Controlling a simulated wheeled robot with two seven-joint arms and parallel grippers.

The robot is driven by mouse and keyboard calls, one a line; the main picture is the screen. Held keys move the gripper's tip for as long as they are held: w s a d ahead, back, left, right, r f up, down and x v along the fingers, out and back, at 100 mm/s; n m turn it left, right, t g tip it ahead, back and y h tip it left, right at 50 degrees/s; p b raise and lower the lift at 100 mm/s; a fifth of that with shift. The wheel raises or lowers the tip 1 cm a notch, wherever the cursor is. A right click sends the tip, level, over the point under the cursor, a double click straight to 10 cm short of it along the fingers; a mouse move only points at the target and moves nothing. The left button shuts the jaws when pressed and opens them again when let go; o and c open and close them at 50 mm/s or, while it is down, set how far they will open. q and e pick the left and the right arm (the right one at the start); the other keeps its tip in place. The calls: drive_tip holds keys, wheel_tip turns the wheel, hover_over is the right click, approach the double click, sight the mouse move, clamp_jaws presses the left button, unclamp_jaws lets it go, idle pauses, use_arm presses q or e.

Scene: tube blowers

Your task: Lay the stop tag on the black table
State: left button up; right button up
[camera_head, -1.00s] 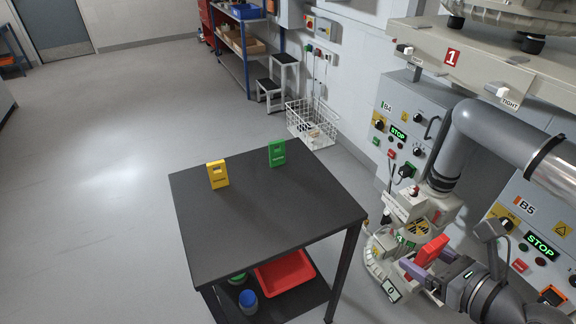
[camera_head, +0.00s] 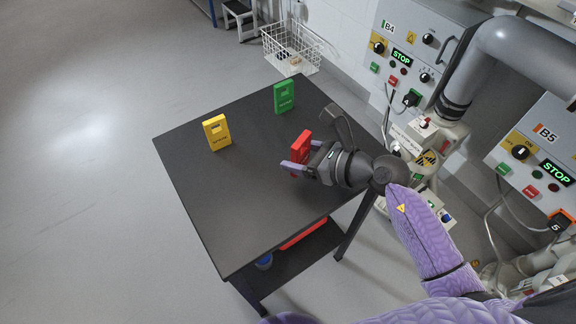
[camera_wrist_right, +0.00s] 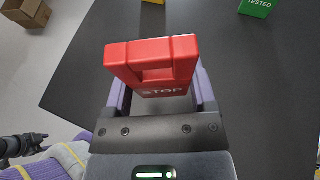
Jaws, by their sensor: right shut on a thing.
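The red stop tag (camera_head: 301,146) is held in my right gripper (camera_head: 296,166), whose purple fingers are shut on it. I cannot tell whether the tag touches the tabletop. My left gripper is not clearly in view in the head camera; a dark hand part (camera_wrist_right: 22,145) shows at the lower left of the right wrist view.
A yellow tag (camera_head: 217,132) and a green tag (camera_head: 284,97) stand upright on the table's far part. The table's left and front area is clear. Panels B4 and B5 with a grey pipe stand at the right.

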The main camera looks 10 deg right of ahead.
wheel_tip(320, 180, down, 6)
drive_tip(key=shift+r+b, duration=0.2)
drive_tip(key=shift+b, duration=1)
use_arm(q)
drive_tip(key=shift+g, duration=0.3)
drive_tip(key=s+a+f, duration=0.2)
drive_tip(key=shift+s+a+f, duration=0.1)
drive_tip(key=shift+a+f, duration=0.2)
drive_tip(key=shift+f, duration=0.1)
use_arm(e)
drive_tip(key=shift+r, duration=0.1)
use_arm(q)
drive_tip(key=shift+f, duration=0.1)
use_arm(e)
drive_tip(key=o, duration=0.8)
drive_tip(key=shift+f, duration=0.25)
drive_tip(key=shift+c, duration=0.2)
drive_tip(key=o, duration=0.4)
drive_tip(key=shift+r, duration=0.1)
drive_tip(key=shift+c, duration=0.2)
use_arm(q)
drive_tip(key=shift+w+d+y, duration=0.15)
drive_tip(key=shift+w+y, duration=0.15)
drive_tip(key=shift+w, duration=0.15)
